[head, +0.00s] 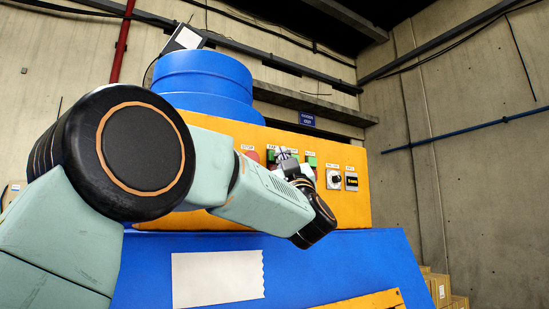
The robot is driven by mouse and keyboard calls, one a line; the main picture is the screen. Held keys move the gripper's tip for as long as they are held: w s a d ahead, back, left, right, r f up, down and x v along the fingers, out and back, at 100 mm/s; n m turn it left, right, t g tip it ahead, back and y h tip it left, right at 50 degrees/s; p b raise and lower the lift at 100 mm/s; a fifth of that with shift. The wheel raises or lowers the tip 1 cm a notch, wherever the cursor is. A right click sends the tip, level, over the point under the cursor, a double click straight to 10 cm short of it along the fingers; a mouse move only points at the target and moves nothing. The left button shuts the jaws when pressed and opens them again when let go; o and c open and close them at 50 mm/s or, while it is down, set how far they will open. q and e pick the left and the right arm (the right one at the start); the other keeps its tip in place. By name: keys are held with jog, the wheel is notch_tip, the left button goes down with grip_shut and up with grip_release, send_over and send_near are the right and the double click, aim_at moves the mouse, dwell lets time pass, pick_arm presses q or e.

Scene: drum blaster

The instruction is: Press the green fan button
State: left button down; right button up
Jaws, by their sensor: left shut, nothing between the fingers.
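The yellow control panel (354,208) of the blue machine carries a row of buttons under small labels. One green button (271,156) shows just left of my left gripper, and another green button (312,161) shows just right of it. The labels are too small to read surely, so I cannot tell which is the fan button. My left gripper (284,154) is shut and empty, in front of the panel between these green buttons. Whether it touches a button cannot be told. My left wrist and forearm hide the panel's lower left part. My right gripper is not in view.
A red button (253,156) sits left of the green ones. A rotary switch (334,179) and a black display (351,181) are to the right. A blue drum (205,80) rises behind the panel. Boxes (438,288) stand at the lower right.

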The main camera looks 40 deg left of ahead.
pick_arm(q)
jog(key=shift+w+d, duration=0.1)
jog(key=shift+d, duration=0.05)
jog(key=shift+w+a, duration=0.15)
jog(key=shift+a, duration=0.2)
dwell(0.5)
